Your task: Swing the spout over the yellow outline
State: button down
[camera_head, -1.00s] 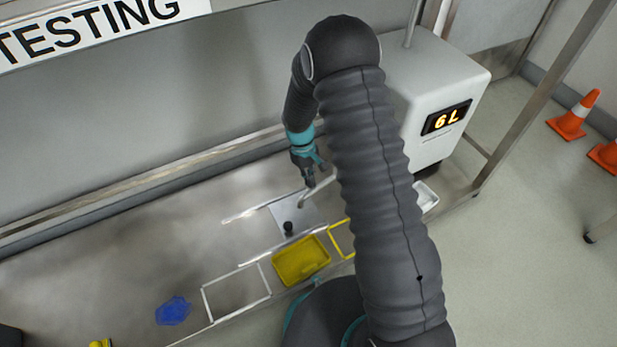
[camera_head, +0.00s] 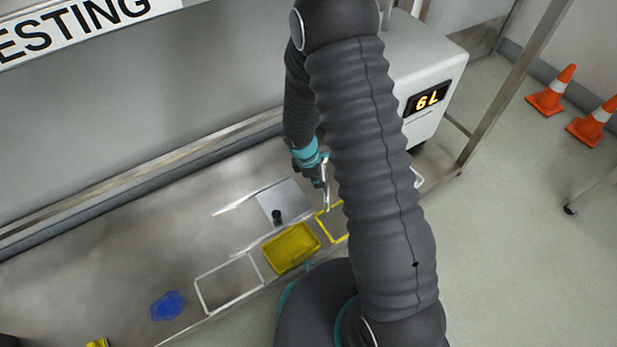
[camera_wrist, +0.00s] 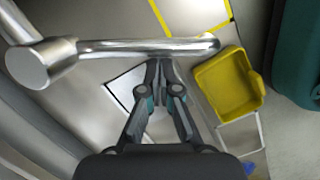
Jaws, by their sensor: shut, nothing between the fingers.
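The spout (camera_wrist: 130,47) is a shiny metal tube running from a thick round joint (camera_wrist: 35,65) at left in the wrist view. In the head view the spout (camera_head: 327,198) shows beside my gripper, its end near the left corner of the yellow outline (camera_head: 331,236). In the wrist view the yellow outline (camera_wrist: 162,19) lies just beyond the tube, which covers its near edge. My gripper (camera_wrist: 158,64) is shut and empty, its fingertips against or very close to the spout's near side. My arm hides part of the outline in the head view.
A yellow tray (camera_head: 308,233) stands beside the outline, then a white outline (camera_head: 199,290) and a blue object (camera_head: 168,305). The white machine (camera_head: 440,75) stands behind my arm.

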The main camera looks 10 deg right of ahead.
aim_at(328, 185)
jog(key=d+n, duration=0.3)
jog(key=shift+s+d+n+t, duration=0.1)
jog(key=shift+s+n+t, duration=0.2)
jog(key=shift+s+t, duration=0.1)
jog(key=shift+d, duration=0.55)
